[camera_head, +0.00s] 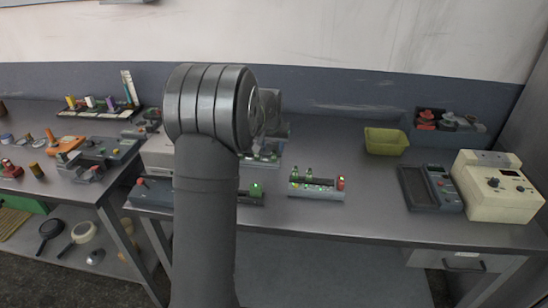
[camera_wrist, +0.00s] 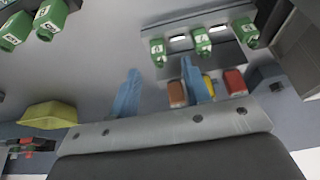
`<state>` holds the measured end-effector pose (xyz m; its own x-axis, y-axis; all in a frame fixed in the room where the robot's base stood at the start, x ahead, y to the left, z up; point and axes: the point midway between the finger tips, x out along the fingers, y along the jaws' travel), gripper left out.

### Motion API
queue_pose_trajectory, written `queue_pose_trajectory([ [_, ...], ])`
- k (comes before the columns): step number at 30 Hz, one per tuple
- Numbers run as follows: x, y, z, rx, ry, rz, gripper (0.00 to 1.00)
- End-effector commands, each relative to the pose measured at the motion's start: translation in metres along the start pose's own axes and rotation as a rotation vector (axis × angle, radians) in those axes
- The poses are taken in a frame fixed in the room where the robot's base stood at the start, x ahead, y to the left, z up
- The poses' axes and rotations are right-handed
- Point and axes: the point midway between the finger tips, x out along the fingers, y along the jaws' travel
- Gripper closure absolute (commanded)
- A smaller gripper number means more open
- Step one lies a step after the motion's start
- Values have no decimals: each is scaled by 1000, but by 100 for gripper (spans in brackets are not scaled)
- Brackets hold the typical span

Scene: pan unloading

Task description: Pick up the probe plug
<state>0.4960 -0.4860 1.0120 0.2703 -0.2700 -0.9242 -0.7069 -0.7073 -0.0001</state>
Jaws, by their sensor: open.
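I cannot tell for sure which thing is the probe plug. In the wrist view, a brown-orange block (camera_wrist: 177,93), a yellow piece (camera_wrist: 209,86) and a red block (camera_wrist: 235,81) stand in a row. My gripper (camera_wrist: 160,68) shows there as two blue fingers, spread apart, with no thing held between them. The right finger overlaps the row, between the brown-orange block and the yellow piece; I cannot tell whether it touches them. In the head view my arm hides the gripper and part of the bench behind it.
Green labelled connectors (camera_wrist: 202,41) stand near the fingers. On the bench (camera_head: 330,220) are a terminal strip (camera_head: 317,192), a yellow-green bin (camera_head: 386,141), a grey bin (camera_head: 460,126) with red pieces, a dark meter (camera_head: 430,188) and a cream instrument (camera_head: 497,190). Bare bench lies right of the strip.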

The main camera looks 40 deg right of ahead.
Motion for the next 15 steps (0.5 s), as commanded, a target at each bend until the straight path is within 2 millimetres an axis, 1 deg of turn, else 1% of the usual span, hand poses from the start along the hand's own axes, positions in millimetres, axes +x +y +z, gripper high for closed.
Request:
queue_pose_trajectory([
  [4, 8, 0, 0, 0, 0, 0, 56],
  [12, 47, 2, 1, 1, 0, 0, 56],
  [15, 52, 2, 0, 1, 5, 0, 56],
])
